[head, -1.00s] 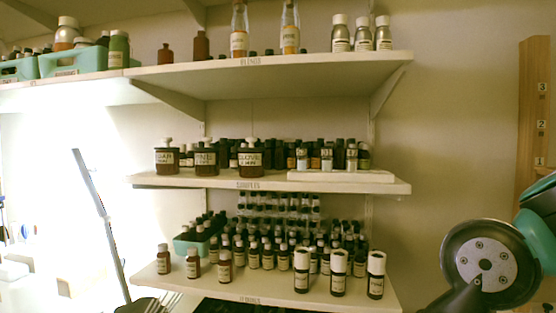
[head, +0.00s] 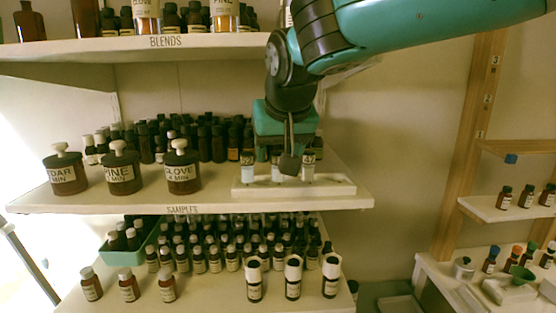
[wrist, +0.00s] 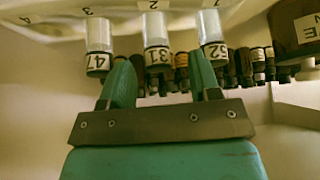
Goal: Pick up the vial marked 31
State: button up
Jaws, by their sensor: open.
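The vial marked 31 (wrist: 155,30) is clear with a white label, the middle one of three vials in the wrist view, which appears upside down. The vial marked 47 (wrist: 98,42) is on its left and one that seems marked 52 (wrist: 211,30) is on its right. My gripper (wrist: 158,70) is open and empty, its green fingers spread to either side of the line to vial 31. I cannot tell whether the fingertips reach it. In the head view my gripper (head: 288,160) hangs at the middle vial (head: 277,173) and partly covers the row.
The vials stand on a white raised strip (head: 300,190) on the middle shelf. Dark bottles (head: 215,145) crowd behind them. Large brown jars (head: 183,172) stand to the left. The upper shelf (head: 215,42) is overhead. A side rack (head: 500,207) stands at right.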

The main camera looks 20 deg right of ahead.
aim_at(278, 153)
jog(key=p+x, duration=0.1)
jog(key=x, duration=0.2)
jog(key=shift+w+f, duration=0.15)
jog(key=shift+f, duration=0.1)
jog(key=shift+c, duration=0.2)
jog(key=shift+d, duration=0.1)
jog(key=c, duration=1)
jog(key=shift+o, duration=0.2)
